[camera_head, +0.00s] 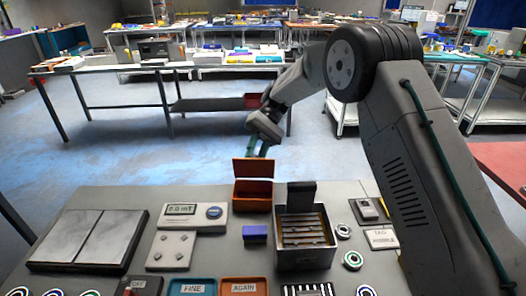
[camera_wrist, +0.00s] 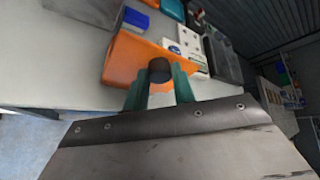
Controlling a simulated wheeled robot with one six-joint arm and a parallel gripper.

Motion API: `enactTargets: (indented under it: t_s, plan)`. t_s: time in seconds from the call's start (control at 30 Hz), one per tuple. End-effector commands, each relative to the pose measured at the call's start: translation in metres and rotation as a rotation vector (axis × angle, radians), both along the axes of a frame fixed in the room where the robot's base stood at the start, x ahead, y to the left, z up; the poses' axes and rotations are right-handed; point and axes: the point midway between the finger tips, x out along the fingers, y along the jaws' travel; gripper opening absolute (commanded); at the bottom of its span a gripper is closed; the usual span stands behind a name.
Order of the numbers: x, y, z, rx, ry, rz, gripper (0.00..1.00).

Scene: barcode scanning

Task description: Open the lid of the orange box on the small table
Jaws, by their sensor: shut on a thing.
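The orange box (camera_head: 252,201) stands at the far edge of the small grey table in the head view. Its lid (camera_head: 253,168) is raised, standing roughly upright at the back of the box. My gripper (camera_head: 258,147) is just behind the lid's upper part. In the wrist view the orange lid (camera_wrist: 125,62) fills the middle. A dark round knob (camera_wrist: 160,70) sits between the green fingertips of my gripper (camera_wrist: 160,88), which is shut on it. The fingers' contact is partly hidden in the head view.
A metal box (camera_head: 304,256) with a raised dark lid stands right of the orange box. A blue block (camera_head: 255,234), a meter (camera_head: 194,216) and dark-edged plates (camera_head: 88,240) lie nearby. Small trays line the front. Open floor lies beyond the table.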

Motion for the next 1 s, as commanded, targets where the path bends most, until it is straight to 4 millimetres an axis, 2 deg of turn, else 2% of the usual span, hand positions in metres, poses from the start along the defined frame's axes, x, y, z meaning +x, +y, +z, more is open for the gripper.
enactTargets:
  t_s: [0.3,0.77,0.8,0.87,0.9,1.0]
  plan:
    - [0.0012,0.0054,-0.0031,0.008,0.097,0.007,0.0]
    - [0.0012,0.0058,-0.0038,0.007,0.11,0.007,0.0]
    - [0.0012,0.0057,-0.0039,0.007,0.11,0.007,0.28]
    - [0.0012,0.0056,-0.0038,0.007,0.11,0.007,0.45]
    - [0.0012,0.0057,-0.0037,0.007,0.11,0.007,0.48]
    - [0.0013,0.0056,-0.0036,0.008,0.109,0.008,0.48]
